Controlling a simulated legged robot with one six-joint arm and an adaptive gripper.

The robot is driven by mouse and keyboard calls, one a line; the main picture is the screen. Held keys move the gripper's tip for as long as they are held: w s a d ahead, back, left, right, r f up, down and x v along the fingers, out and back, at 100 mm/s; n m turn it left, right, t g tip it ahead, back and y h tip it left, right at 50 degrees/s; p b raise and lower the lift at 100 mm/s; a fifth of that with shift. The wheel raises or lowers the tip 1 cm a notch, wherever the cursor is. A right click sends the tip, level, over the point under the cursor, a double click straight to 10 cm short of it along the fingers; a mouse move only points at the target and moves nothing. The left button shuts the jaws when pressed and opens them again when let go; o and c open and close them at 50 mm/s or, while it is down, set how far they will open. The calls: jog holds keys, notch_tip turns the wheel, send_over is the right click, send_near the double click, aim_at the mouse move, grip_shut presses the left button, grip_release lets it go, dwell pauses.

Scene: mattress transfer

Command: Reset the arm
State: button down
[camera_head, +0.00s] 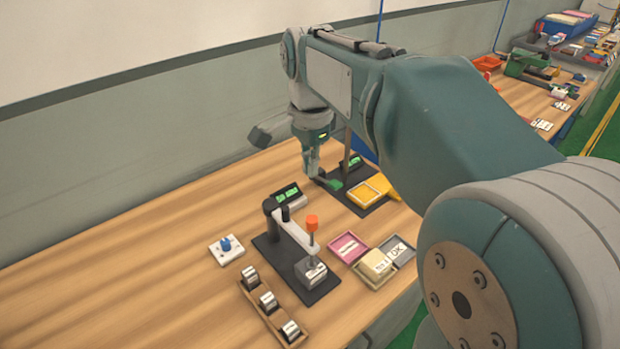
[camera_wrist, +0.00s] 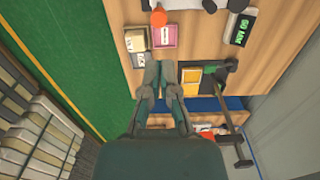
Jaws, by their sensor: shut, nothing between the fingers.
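My arm is teal and grey and reaches from the lower right over the wooden table (camera_head: 150,265) in the head view. My gripper (camera_head: 313,172) hangs at the arm's end, pointing down over the back part of the table, near a dark stand with a green display (camera_head: 354,162). In the wrist view my gripper (camera_wrist: 160,72) has its fingers close together with nothing between them. The gripper partly hides the table behind it.
A dark fixture with an orange knob (camera_head: 312,223) stands mid-table. Nearby are a yellow tray (camera_head: 370,190), a pink tray (camera_head: 348,247), a white plate with a blue knob (camera_head: 226,249) and a wooden rack of metal cylinders (camera_head: 258,318). The table's left part is clear.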

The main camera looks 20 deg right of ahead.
dwell(0.4)
jog(key=s+f+n+t, duration=0.2)
jog(key=s+f+n, duration=0.1)
jog(key=s+n, duration=0.3)
jog(key=s+f+n+t, duration=0.3)
jog(key=s+n, duration=0.4)
jog(key=s, duration=0.4)
jog(key=shift+d+f+n+t, duration=0.2)
jog(key=shift+d+n+t, duration=0.05)
jog(key=shift+n+t, duration=0.05)
dwell(1.3)
